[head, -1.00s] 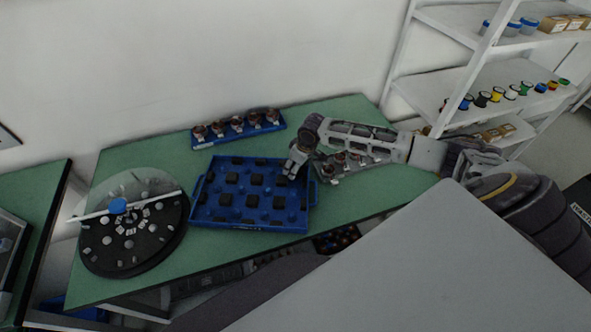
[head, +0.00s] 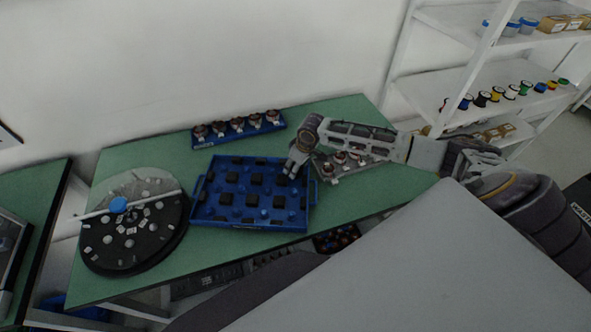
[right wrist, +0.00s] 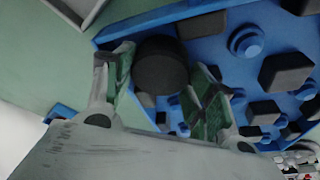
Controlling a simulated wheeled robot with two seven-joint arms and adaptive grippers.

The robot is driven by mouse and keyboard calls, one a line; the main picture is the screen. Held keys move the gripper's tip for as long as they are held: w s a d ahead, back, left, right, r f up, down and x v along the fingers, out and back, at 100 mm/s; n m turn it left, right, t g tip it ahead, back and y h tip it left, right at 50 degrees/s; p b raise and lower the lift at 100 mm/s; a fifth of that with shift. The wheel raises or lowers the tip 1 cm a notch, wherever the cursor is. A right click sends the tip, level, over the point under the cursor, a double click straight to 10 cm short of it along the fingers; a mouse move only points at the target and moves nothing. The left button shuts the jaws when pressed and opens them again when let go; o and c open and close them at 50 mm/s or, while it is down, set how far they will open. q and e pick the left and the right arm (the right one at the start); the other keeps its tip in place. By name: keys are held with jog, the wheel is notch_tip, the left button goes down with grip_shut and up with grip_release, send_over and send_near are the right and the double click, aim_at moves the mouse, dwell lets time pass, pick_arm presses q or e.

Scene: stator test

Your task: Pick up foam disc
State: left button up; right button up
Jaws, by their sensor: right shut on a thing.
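The foam disc (right wrist: 160,66) is a dark, round, thick piece between the two fingers of my right gripper (right wrist: 165,88) in the right wrist view. The fingers are shut on it, over the edge of the blue tray (right wrist: 165,15). In the head view my right gripper (head: 292,171) is at the right end of the blue tray (head: 250,227), and the disc is too small to make out there. I cannot tell whether the disc is clear of the tray floor. My left gripper is not in view.
The tray holds several dark blocks and blue round pegs. A dark turntable (head: 135,245) with small parts stands to its left. A blue rack (head: 205,142) of parts stands behind. A grey tray (head: 345,176) of parts lies under my right forearm. Green table is bare at the back right.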

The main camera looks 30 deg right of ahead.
jog(key=shift+s+d+f, duration=0.15)
jog(key=shift+d+f, duration=0.05)
jog(key=shift+r, duration=0.4)
notch_tip(320, 180, up, 9)
jog(key=shift+w+r+b, duration=0.2)
jog(key=shift+b, duration=0.2)
jog(key=shift+s+f, duration=0.1)
dwell(0.4)
